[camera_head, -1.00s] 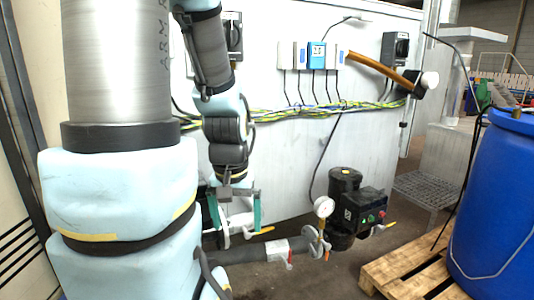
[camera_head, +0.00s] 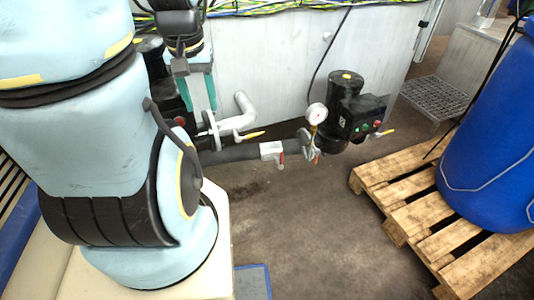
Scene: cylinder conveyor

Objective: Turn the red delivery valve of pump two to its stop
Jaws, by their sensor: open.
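A pump with a black motor (camera_head: 346,112) stands by the grey panel, with a round white gauge (camera_head: 316,114) on its left. A small red handle (camera_head: 282,157) hangs at a white-labelled section of the dark pipe left of this pump. Another small red-orange part (camera_head: 316,156) shows below the gauge. I cannot tell which one is the delivery valve, or which pump is pump two. My gripper (camera_head: 190,92) hangs open and apart from these, up and left of the pipe, with a teal finger pad visible. A second dark pump (camera_head: 158,68) is mostly hidden behind my arm.
A wooden pallet (camera_head: 398,218) with a blue drum (camera_head: 495,130) stands at the right. Yellow handles stick out at the white pipe (camera_head: 250,135) and right of the pump (camera_head: 383,134). A metal grate step (camera_head: 437,97) is behind. The floor between pipe and pallet is clear.

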